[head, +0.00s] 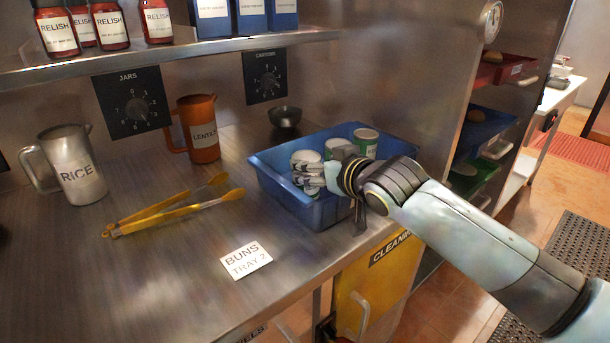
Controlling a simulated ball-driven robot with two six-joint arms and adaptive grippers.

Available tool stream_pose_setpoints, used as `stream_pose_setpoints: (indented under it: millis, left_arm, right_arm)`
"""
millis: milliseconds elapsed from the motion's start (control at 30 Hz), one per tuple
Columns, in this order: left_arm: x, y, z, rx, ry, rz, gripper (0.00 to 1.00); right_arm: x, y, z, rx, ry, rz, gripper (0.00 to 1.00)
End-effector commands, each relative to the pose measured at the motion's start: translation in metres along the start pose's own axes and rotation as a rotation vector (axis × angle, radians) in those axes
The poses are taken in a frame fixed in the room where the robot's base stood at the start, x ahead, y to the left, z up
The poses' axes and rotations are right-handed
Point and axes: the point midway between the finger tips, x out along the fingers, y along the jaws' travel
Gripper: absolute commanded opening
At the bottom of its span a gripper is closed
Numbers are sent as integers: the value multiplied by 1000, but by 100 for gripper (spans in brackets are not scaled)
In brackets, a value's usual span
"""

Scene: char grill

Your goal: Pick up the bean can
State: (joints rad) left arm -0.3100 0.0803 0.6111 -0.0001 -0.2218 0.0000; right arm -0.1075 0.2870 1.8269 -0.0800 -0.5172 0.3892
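A blue bin (275,188) stands at the right edge of the steel counter with several cans in it. One can with a white top and green side (366,141) is at the back right of the bin. Another pale-topped can (337,145) is beside it, partly behind my arm. A further white-topped can (304,156) is at the left, mostly hidden by my gripper. No can label is readable, so I cannot tell which is the bean can. My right gripper (308,180) is down inside the bin, at the left can; its finger opening cannot be made out. My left gripper is out of view.
Yellow tongs (175,210), a BUNS card (246,260), a RICE jug (75,170), an orange LENTIL jug (199,130) and a dark bowl (285,117) are on the counter. A shelf (200,52) with jars and cartons overhangs the back. The counter's front left is clear.

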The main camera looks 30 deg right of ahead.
Motion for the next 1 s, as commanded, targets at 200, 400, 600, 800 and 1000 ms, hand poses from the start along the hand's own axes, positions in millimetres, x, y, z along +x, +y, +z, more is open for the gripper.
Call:
stream_pose_setpoints:
  millis: [200,400,600,800,1000]
  left_arm:
    - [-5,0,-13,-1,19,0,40]
    - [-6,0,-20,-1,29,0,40]
    - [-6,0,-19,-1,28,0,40]
    - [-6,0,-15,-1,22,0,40]
    - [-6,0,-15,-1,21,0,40]
  right_arm:
    - [25,0,-5,2,0,1,70]
    - [52,0,-4,0,-1,0,70]
    - [55,0,-3,-1,-1,0,70]
    - [55,0,-3,-1,-1,0,53]
    - [55,0,-3,-1,-2,0,27]
